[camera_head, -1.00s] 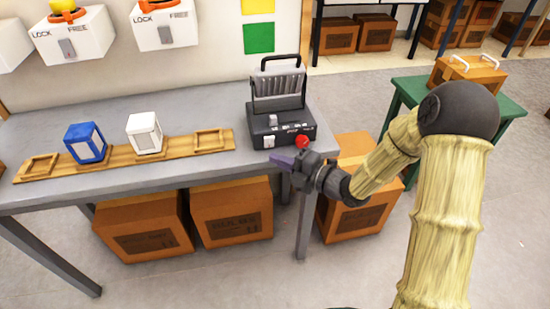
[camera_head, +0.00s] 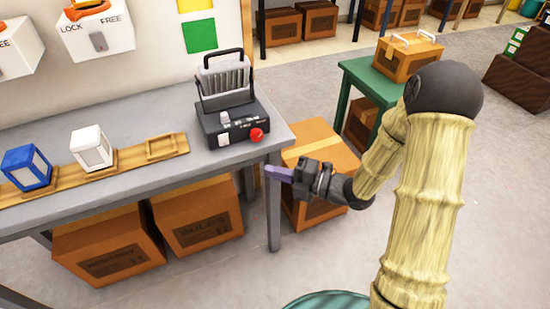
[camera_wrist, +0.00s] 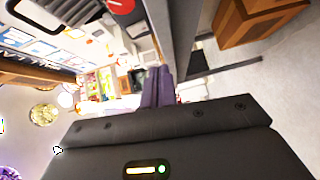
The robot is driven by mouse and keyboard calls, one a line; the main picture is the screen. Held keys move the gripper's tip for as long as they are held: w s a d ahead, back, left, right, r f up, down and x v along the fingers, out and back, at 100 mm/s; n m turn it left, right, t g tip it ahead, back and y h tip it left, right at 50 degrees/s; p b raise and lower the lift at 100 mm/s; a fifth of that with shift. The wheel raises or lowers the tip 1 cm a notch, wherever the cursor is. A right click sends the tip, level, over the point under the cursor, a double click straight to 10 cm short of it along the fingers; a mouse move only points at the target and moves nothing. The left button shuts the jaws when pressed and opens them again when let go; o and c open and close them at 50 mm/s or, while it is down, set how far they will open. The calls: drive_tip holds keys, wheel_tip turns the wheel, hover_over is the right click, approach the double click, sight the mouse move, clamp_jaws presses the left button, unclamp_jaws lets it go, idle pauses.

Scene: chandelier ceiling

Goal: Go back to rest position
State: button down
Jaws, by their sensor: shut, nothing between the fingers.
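My gripper (camera_head: 272,173) is at the end of my bent arm, off the front right corner of the grey workbench (camera_head: 120,150). Its purple fingers are together with nothing between them. In the wrist view the shut fingers (camera_wrist: 158,88) point away from the camera, with the room seen sideways behind them. The gripper appears apart from the bench and from the black machine (camera_head: 232,125) with a red button that stands on the bench.
A blue block (camera_head: 27,167) and a white block (camera_head: 91,148) sit on a wooden rack (camera_head: 130,158). Cardboard boxes (camera_head: 195,215) stand under the bench, another box (camera_head: 325,155) behind my gripper. A green table (camera_head: 375,85) holds an orange case (camera_head: 408,57). Floor at right is open.

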drive_tip(key=w+d+f+m+t+h, duration=0.1)
drive_tip(key=d+m+h, duration=0.6)
drive_tip(key=m, duration=0.2)
drive_tip(key=w+d+f+m+t+h, duration=0.2)
drive_tip(key=d+m+h, duration=0.5)
drive_tip(key=m, duration=0.1)
drive_tip(key=s+d+r+m+g+h, duration=0.1)
drive_tip(key=s+d+m+g, duration=0.15)
drive_tip(key=s+m, duration=0.45)
drive_tip(key=s+d+r+m+g+h, duration=0.1)
drive_tip(key=s+d+m+g+h, duration=0.15)
drive_tip(key=s+m, duration=0.4)
wheel_tip(320, 180, up, 29)
drive_tip(key=m+p, duration=0.1)
drive_tip(key=p, duration=2.7)
drive_tip(key=shift+s+a+f+y, duration=0.2)
drive_tip(key=shift+s+y, duration=0.1)
drive_tip(key=shift+y, duration=0.15)
drive_tip(key=c, duration=2.1)
unclamp_jaws()
